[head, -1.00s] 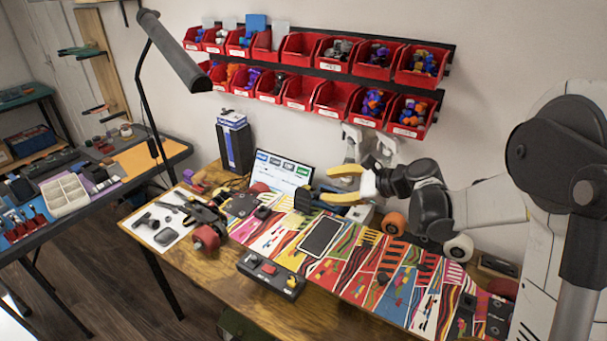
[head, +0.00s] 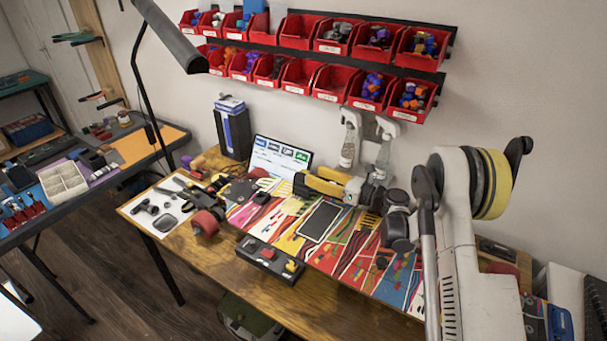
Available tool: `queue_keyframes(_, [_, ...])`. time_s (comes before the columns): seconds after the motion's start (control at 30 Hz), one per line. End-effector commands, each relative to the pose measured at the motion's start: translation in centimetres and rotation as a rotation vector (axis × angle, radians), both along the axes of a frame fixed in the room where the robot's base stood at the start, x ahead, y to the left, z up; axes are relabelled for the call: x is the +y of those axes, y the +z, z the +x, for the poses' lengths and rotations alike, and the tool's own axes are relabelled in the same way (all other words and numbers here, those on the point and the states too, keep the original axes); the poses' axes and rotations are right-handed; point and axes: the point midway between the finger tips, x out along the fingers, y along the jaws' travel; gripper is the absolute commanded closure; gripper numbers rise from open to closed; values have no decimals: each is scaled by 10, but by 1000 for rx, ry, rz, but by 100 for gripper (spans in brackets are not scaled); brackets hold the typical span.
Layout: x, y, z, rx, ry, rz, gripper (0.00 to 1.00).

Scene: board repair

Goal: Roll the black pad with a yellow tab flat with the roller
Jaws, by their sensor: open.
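A flat black rectangular pad (head: 320,221) with a pale edge lies on the colourful patterned board (head: 352,258) in the middle of the bench. I cannot make out a yellow tab on it from here. I cannot pick out the roller with certainty. A dark tool with a thick red cylinder (head: 206,223) lies at the board's left end.
A black box (head: 270,259) with red and yellow parts sits at the bench's front edge. A white mat with dark tools (head: 150,208) lies at left. A lit screen (head: 281,157) stands behind. Red bins (head: 331,82) hang on the wall. A lamp overhangs the left.

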Motion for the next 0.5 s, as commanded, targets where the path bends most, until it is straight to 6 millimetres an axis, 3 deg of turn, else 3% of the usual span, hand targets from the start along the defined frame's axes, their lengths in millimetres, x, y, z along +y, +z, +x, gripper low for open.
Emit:
queue_keyframes(0.2, [30,-1,19,0,1,-1,56])
queue_keyframes(0.5, [39,0,26,0,-1,-2,56])
